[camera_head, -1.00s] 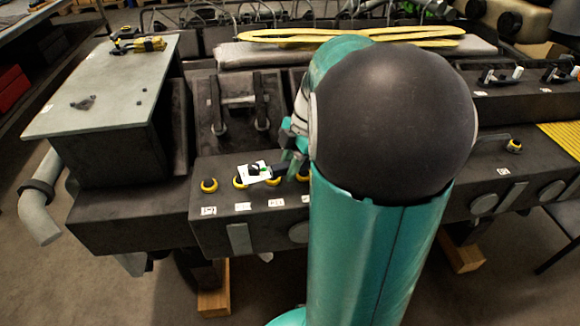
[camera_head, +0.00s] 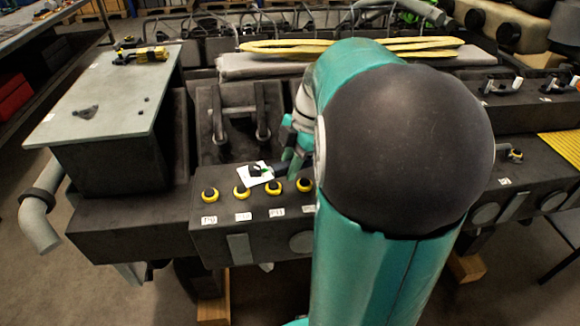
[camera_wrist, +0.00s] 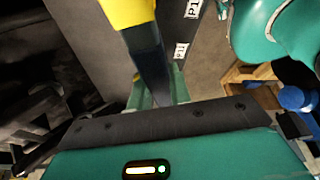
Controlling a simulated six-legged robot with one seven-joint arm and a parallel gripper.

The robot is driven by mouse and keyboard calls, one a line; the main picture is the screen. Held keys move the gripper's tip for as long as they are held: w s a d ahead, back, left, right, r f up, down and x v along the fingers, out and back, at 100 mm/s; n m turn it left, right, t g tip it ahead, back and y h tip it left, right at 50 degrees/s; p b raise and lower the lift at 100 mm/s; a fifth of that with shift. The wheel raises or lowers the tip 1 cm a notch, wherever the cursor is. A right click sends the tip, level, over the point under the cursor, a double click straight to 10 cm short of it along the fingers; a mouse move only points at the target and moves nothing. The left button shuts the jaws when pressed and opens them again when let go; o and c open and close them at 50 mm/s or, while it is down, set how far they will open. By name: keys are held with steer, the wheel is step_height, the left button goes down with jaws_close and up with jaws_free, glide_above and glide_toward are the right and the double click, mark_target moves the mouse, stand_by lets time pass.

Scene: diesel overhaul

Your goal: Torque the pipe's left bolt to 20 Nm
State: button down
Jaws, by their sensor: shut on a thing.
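My gripper (camera_wrist: 157,92) has its green fingers shut on a dark bar-like tool (camera_wrist: 146,58). A yellow part (camera_wrist: 128,10) shows at the tool's far end in the wrist view; I cannot tell if it belongs to the tool. In the head view my gripper (camera_head: 296,150) is partly hidden by my arm, above a row of yellow-and-black knobs (camera_head: 241,192). A white card-like piece with a small dark box (camera_head: 259,172) shows at the tool's left end. A grey bent pipe (camera_head: 38,225) hangs at the far left. I cannot make out the left bolt.
The dark engine block (camera_head: 215,240) carries labels under the knobs. A grey plate (camera_head: 110,98) lies at left with a yellow-black tool (camera_head: 142,55) on it. Yellow gaskets (camera_head: 350,47) lie at the back. Another yellow-ended tool (camera_head: 514,155) is at right. Wooden blocks (camera_head: 213,302) support the block.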

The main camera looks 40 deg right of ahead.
steer(key=shift+r, duration=0.15)
steer(key=shift+r, duration=2.9)
steer(key=s+a, duration=0.3)
steer(key=s, duration=0.3)
steer(key=shift+a, duration=0.15)
steer(key=shift+s, duration=0.15)
